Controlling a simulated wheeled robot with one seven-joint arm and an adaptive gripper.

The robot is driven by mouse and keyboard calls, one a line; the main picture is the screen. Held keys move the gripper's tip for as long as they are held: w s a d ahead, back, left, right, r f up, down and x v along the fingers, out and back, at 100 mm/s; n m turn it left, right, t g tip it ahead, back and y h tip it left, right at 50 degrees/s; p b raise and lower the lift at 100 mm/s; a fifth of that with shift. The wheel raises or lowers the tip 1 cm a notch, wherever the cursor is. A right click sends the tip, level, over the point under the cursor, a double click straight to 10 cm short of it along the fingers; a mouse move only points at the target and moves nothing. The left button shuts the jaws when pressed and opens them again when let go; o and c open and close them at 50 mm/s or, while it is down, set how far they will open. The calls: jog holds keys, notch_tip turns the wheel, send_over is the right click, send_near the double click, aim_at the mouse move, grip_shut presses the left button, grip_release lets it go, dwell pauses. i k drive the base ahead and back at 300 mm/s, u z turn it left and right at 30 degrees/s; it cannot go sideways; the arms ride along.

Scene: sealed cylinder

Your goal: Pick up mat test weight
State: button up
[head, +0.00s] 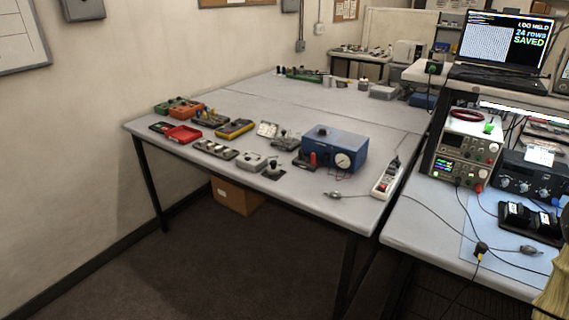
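I cannot single out the mat test weight for certain at this size. A small dark square pad (272,176) near the front edge of the grey table has a small grey knobbed piece (274,164) on it, which may be a weight. A similar grey knobbed piece (285,142) stands just behind it. My gripper is not in view.
The right bench carries power supplies (466,146) and trailing cables. A cardboard box (235,196) sits underneath. Open floor lies in front.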

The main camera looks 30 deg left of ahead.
aim_at(274, 170)
jog(key=u, duration=0.45)
jog(key=i, duration=0.75)
jog(key=u, duration=0.7)
